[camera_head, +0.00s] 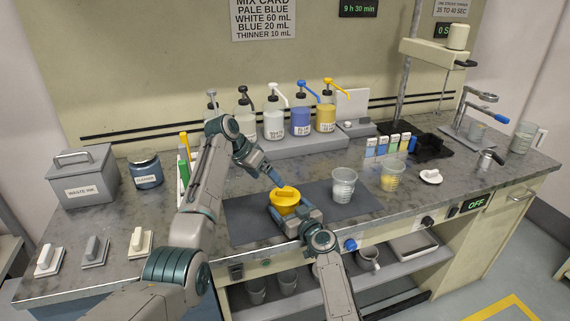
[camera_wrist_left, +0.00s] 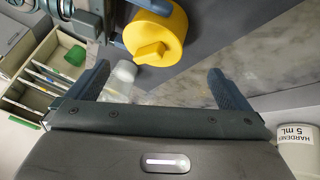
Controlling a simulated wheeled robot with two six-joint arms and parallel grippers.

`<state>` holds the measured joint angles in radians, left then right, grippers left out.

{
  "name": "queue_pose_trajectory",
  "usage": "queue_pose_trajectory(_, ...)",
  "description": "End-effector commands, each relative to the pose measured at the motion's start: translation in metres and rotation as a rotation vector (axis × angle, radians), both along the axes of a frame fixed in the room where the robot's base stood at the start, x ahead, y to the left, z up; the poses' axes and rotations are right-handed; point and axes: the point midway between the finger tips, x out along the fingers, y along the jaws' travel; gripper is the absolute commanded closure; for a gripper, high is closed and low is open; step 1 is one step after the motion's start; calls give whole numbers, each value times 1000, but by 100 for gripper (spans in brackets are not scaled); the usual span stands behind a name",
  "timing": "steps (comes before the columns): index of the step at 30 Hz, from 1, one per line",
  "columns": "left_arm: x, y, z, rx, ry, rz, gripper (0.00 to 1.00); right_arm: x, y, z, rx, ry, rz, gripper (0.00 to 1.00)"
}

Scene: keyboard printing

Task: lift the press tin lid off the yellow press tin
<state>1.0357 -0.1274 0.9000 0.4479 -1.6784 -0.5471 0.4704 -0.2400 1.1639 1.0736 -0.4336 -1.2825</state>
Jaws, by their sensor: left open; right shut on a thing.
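The yellow press tin (camera_head: 283,210) stands on the dark mat near the front of the bench. Its yellow lid (camera_head: 287,193) is on top; the lid's raised grip (camera_wrist_left: 151,52) shows in the left wrist view. My right gripper (camera_head: 293,217) is shut on the press tin from the front right. My left gripper (camera_head: 277,179) is open and empty, just above and behind the lid; in the left wrist view its fingers (camera_wrist_left: 160,88) are spread, with the lid beyond them. It appears apart from the lid. The left fingertips partly overlap the lid in the head view.
A clear cup (camera_head: 343,186) and a cup with yellow contents (camera_head: 391,177) stand right of the tin. Pump bottles (camera_head: 301,118) line the back shelf. The dark mat (camera_head: 245,222) is bare left of the tin. A waste ink box (camera_head: 82,177) stands at left.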

Motion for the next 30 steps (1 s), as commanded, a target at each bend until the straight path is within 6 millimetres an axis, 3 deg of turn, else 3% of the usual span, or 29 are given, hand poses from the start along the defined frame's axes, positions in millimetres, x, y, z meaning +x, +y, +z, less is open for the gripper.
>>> queue_pose_trajectory(1, 2, -14, 8, 44, 52, 65, 0, 0, 0, -1, -1, 0, 0, 59)
queue_pose_trajectory(6, 2, -39, 29, 213, 188, 331, 0, 0, 0, -1, -1, 0, -1, 59)
queue_pose_trajectory(12, -2, -55, 52, 353, 237, 576, 0, 0, 0, -1, 0, 1, 0, 59)
queue_pose_trajectory(17, -5, -60, 59, 400, 242, 669, 0, 0, 0, -1, 0, 1, 0, 59)
queue_pose_trajectory(23, -3, -60, 42, 408, 244, 684, 0, 0, 0, -1, 0, 1, 0, 59)
queue_pose_trajectory(30, 2, -60, -4, 408, 245, 683, 0, 0, 0, 0, 0, 1, 0, 59)
